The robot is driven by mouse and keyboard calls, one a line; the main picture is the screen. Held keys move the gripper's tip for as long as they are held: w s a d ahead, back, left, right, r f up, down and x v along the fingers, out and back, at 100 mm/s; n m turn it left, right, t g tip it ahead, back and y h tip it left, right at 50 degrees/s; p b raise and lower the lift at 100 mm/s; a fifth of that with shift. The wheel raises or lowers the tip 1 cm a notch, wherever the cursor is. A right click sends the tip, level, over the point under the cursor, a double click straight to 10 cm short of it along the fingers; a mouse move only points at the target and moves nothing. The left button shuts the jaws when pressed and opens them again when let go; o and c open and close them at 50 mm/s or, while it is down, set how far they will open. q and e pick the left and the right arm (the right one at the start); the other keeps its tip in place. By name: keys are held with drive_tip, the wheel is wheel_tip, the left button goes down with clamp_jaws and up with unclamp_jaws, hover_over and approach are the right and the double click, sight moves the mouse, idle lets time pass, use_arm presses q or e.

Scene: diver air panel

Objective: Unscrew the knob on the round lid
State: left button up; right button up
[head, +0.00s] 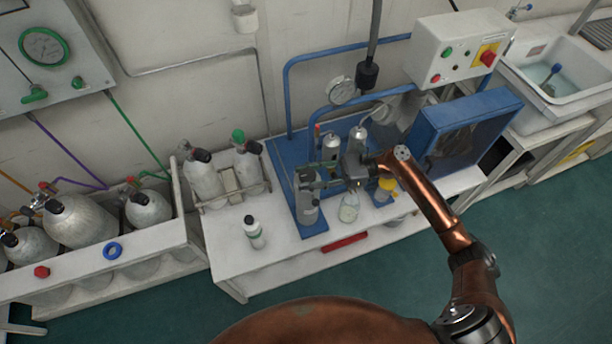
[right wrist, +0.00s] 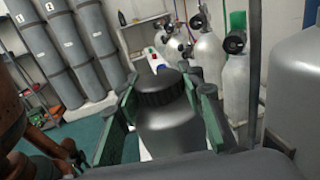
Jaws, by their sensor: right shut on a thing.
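A grey metal canister (head: 308,211) stands upright at the front left of the blue base plate. Its round black lid, with a ribbed knob-like rim (right wrist: 158,90), is in the middle of the right wrist view, above the canister's grey shoulder (right wrist: 170,130). My right gripper (head: 308,178) reaches in from the right at the canister's top. Its green fingers (right wrist: 172,88) stand on both sides of the black lid and are shut on it. The exact contact of the pads is partly hidden. My left gripper is in neither view.
A clear flask (head: 349,208) and a yellow-capped jar (head: 385,190) stand close under my right arm. A red bar (head: 344,242) lies at the front edge.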

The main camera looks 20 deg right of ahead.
sight(307, 175)
drive_tip(key=shift+n+g, duration=0.4)
drive_tip(key=shift+g, duration=0.2)
drive_tip(key=o, duration=1.2)
wheel_tip(307, 175, up, 10)
